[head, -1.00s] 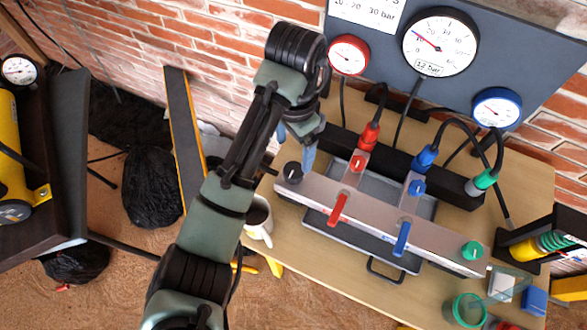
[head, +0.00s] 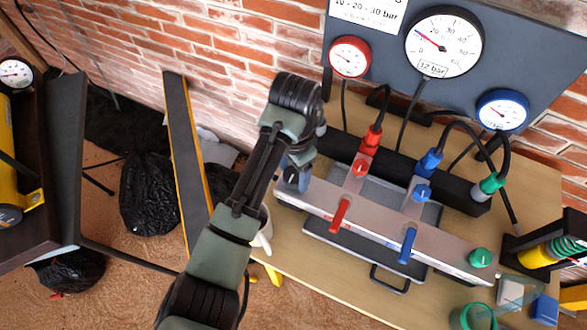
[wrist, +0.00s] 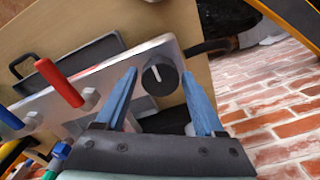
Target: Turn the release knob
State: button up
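A round black knob with a white pointer line (wrist: 159,75) is on the left end of the metal manifold bar (head: 320,208). No label on it can be read. My gripper (wrist: 160,78) is open, its two blue fingers on either side of the knob in the wrist view, with a gap to each finger. I cannot tell how far the fingertips reach along the knob. In the head view my gripper (head: 297,178) is at the bar's left end and partly hides the knob. A green knob (head: 481,257) is on the bar's right end.
A red lever (head: 339,215) and a blue lever (head: 408,245) stick out from the bar. Hoses run up to the gauge panel (head: 385,90) behind. A white mug (head: 263,235), partly behind my arm, stands left of the bar. A green cup (head: 470,318) is at the front right.

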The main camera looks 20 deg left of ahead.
jog(key=c, duration=1)
jog(key=shift+r+p, duration=0.1)
jog(key=shift+p, duration=0.3)
jog(key=n+p, duration=0.3)
jog(key=shift+d+r, duration=0.1)
jog(key=shift+r, duration=0.05)
jog(key=n+p, duration=0.4)
jog(key=n, duration=0.1)
jog(key=shift+p, duration=0.35)
jog(key=n+p, duration=0.2)
jog(key=n, duration=0.2)
jog(key=shift+n, duration=0.4)
jog(key=shift+w+n+p, duration=0.1)
jog(key=shift+n+p, duration=0.7)
jog(key=shift+n, duration=1.8)
